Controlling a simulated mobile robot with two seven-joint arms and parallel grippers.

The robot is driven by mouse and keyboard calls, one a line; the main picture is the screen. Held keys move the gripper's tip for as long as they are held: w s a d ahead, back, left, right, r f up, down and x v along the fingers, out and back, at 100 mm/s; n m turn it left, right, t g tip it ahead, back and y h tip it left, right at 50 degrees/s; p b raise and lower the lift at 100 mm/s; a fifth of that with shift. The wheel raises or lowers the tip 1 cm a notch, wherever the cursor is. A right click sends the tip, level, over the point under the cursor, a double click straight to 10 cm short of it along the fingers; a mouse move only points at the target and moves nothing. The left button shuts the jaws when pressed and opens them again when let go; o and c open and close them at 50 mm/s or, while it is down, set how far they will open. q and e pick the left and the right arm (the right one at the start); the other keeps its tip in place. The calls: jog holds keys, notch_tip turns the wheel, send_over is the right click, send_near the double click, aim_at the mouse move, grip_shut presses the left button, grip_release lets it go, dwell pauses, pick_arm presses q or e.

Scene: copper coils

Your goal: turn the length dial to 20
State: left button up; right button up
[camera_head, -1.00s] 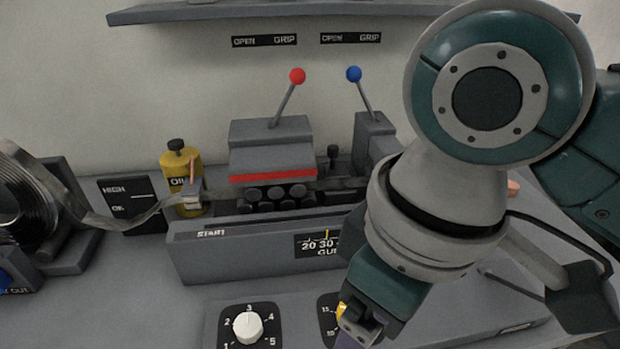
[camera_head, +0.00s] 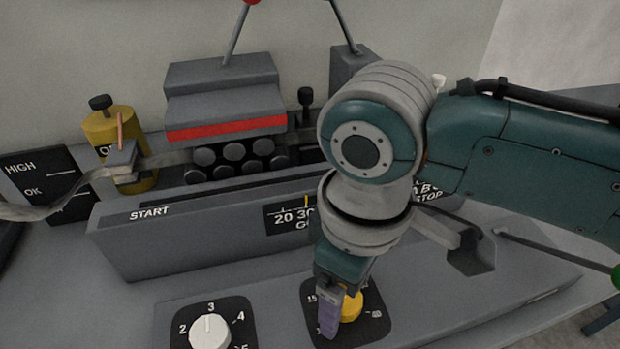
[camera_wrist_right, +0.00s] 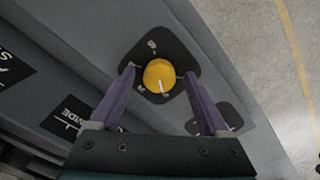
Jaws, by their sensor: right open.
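The length dial is a yellow knob (camera_head: 350,306) on a black plate at the front of the machine; it also shows in the right wrist view (camera_wrist_right: 159,75). Its white pointer line points down and slightly right in the wrist view. My right gripper (camera_head: 335,318) is over the dial, with one purple finger in front of the knob in the head view. In the wrist view the two purple fingers of the right gripper (camera_wrist_right: 160,92) stand apart, one on each side of the knob, with gaps. Most plate numbers are too small or covered. My left gripper is not in view.
A white knob (camera_head: 210,331) numbered around its edge sits left of the dial. A rod with a green end is at right.

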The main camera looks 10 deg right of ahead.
jog(key=shift+f, duration=0.2)
jog(key=shift+c, duration=0.2)
grip_shut()
dwell(0.4)
